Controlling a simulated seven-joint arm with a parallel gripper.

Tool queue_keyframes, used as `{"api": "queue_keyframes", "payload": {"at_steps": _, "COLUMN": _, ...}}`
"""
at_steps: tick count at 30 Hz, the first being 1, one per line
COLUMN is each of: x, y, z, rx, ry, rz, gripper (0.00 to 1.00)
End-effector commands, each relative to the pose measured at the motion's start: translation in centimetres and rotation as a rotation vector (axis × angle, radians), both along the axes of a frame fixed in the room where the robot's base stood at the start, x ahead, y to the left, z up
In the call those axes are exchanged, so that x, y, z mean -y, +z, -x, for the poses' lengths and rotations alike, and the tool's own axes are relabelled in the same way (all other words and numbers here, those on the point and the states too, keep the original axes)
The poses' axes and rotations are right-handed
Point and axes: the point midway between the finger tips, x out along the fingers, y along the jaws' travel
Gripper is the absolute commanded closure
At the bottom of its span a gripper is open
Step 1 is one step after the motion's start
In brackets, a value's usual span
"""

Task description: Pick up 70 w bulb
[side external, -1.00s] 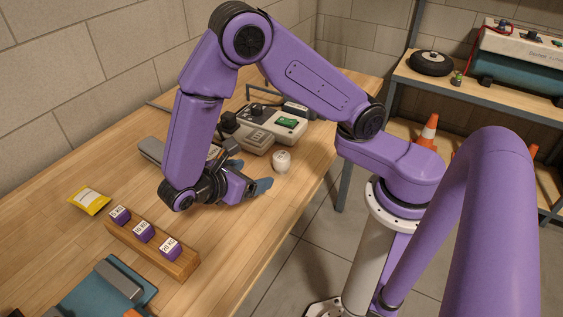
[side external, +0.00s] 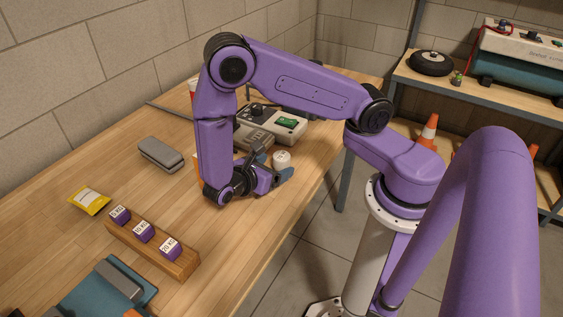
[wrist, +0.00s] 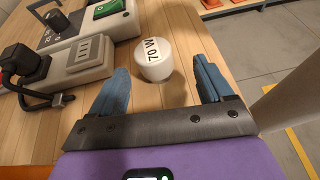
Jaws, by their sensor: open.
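The 70 w bulb (wrist: 154,62) is a white rounded piece with black "70 W" lettering, standing on the wooden table. In the wrist view it is just ahead of the gap between my fingers, between their lines. In the side view the bulb (side external: 282,159) sits right at the tips of my gripper (side external: 275,166). My gripper (wrist: 158,88) is open, with its two blue fingers spread and nothing between them.
A grey power strip with a black plug (wrist: 22,64) lies left of the bulb. A device with a green switch (side external: 288,123) stands behind. The table's edge is close on the right. A wooden block with purple weights (side external: 150,250) and a grey case (side external: 161,154) are farther left.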

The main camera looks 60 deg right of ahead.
Motion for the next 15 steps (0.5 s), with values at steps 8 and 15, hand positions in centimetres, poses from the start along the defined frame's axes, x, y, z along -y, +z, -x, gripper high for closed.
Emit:
{"api": "queue_keyframes", "payload": {"at_steps": 8, "x": 1.6, "y": -0.8, "z": -0.1, "rx": 0.000, "ry": -0.002, "rz": 0.001, "gripper": 0.20}}
{"api": "queue_keyframes", "payload": {"at_steps": 15, "x": 4.4, "y": -2.1, "z": -0.3, "rx": -0.001, "ry": -0.002, "rz": 0.001, "gripper": 0.20}}
